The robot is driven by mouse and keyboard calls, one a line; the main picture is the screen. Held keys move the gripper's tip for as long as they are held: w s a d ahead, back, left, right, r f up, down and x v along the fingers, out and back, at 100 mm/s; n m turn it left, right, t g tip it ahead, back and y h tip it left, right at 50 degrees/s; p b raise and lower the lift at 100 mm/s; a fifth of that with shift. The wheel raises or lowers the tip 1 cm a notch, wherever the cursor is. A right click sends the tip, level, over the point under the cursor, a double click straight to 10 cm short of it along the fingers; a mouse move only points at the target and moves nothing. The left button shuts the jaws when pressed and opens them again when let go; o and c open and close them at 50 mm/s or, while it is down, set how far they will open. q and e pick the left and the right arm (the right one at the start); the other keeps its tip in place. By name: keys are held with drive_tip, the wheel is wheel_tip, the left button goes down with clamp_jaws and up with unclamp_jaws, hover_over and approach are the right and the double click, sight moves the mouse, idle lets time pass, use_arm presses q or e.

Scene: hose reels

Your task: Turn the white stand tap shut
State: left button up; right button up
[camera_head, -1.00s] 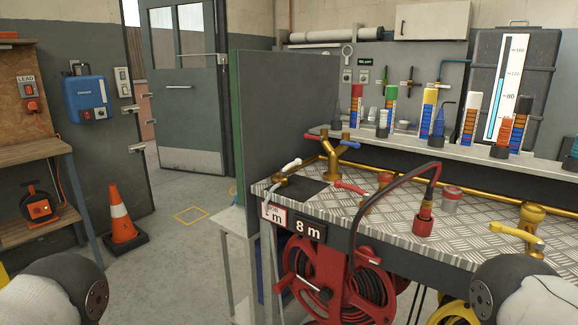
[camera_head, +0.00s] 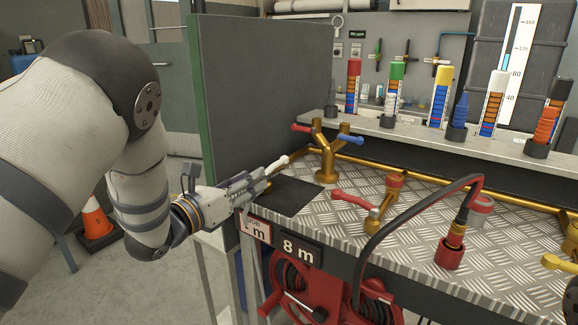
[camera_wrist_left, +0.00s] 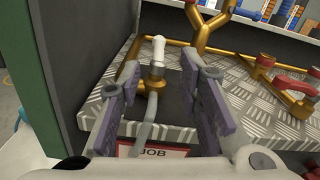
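The white stand tap has a white lever (camera_head: 277,165) and stands at the left end of the bench. In the left wrist view, the white lever (camera_wrist_left: 159,52) sits on a brass body with a grey hose bent downward from it. The lever points away from my gripper. My left gripper (camera_head: 258,181) is open at the bench's left edge. In the left wrist view, its purple-grey fingers (camera_wrist_left: 170,76) are on either side of the tap, with a gap on each side. In the head view, the gripper hides the tap's lower part. My right gripper is out of view.
A brass Y-piece (camera_head: 327,160) with red and blue levers stands just right of the tap. A red-lever tap (camera_head: 372,212) and a black hose on a red fitting (camera_head: 449,252) are farther right. A dark panel (camera_head: 265,90) stands behind, left.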

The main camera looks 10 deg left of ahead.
sight(271, 168)
use_arm(q)
drive_tip(key=x, duration=0.3)
drive_tip(key=b+x, duration=0.1)
drive_tip(key=x, duration=0.2)
drive_tip(key=f+x, duration=0.1)
drive_tip(key=x, duration=0.2)
drive_tip(key=shift+w, duration=0.1)
drive_tip(key=shift+w+d+r, duration=0.2)
drive_tip(key=shift+w+r, duration=0.05)
drive_tip(key=shift+w, duration=0.25)
drive_tip(key=shift+s, duration=0.1)
clamp_jaws()
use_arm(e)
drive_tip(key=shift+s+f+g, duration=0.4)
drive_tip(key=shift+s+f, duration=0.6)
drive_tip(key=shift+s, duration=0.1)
